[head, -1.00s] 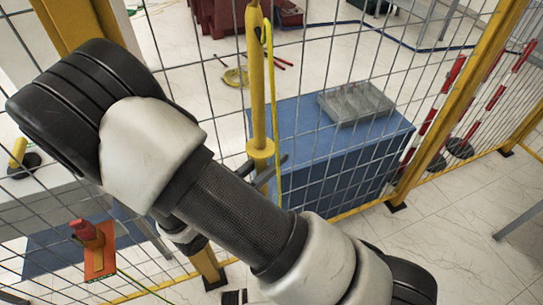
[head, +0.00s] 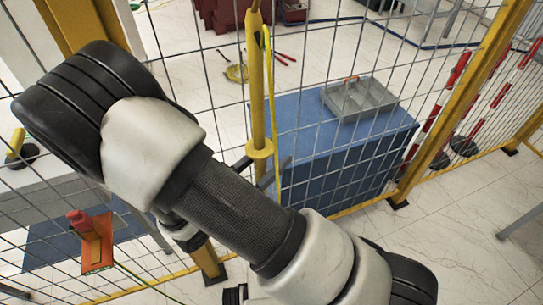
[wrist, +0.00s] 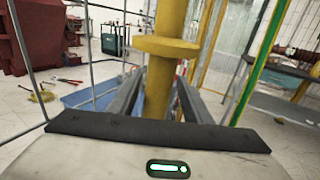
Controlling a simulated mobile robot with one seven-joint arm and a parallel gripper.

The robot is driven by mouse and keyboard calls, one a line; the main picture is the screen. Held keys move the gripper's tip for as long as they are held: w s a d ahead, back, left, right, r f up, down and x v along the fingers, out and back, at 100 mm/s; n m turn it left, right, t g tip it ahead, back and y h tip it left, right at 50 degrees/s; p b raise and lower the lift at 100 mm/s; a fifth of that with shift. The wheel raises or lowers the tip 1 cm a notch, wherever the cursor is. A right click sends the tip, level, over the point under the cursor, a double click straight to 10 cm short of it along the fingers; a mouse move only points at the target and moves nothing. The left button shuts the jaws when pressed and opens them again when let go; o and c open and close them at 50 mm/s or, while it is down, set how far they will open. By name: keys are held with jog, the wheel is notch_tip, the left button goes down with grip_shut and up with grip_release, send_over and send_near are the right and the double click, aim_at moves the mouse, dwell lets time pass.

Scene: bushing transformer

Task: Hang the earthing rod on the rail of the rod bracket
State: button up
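The earthing rod (head: 257,95) is a yellow upright pole with a round collar. A yellow-green cable (head: 273,120) hangs along it. In the head view the rod stands in front of the mesh fence. My gripper (head: 260,172) is around the rod just below the collar, partly hidden by my arm. In the wrist view the rod (wrist: 160,85) runs between the two dark fingers of my gripper (wrist: 160,95), which appear closed on it. The rod's lower end is hidden. I cannot make out the rod bracket's rail in either view.
A mesh fence with yellow posts (head: 455,105) spans the view. Beyond it are a blue box (head: 340,165) with a grey tray (head: 360,98) and red-white poles (head: 490,100). An orange plate with a red knob (head: 97,242) is at lower left. Floor is clear at lower right.

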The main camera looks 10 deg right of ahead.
jog(key=v, duration=1.7)
jog(key=shift+a, duration=0.2)
jog(key=shift+s, duration=0.2)
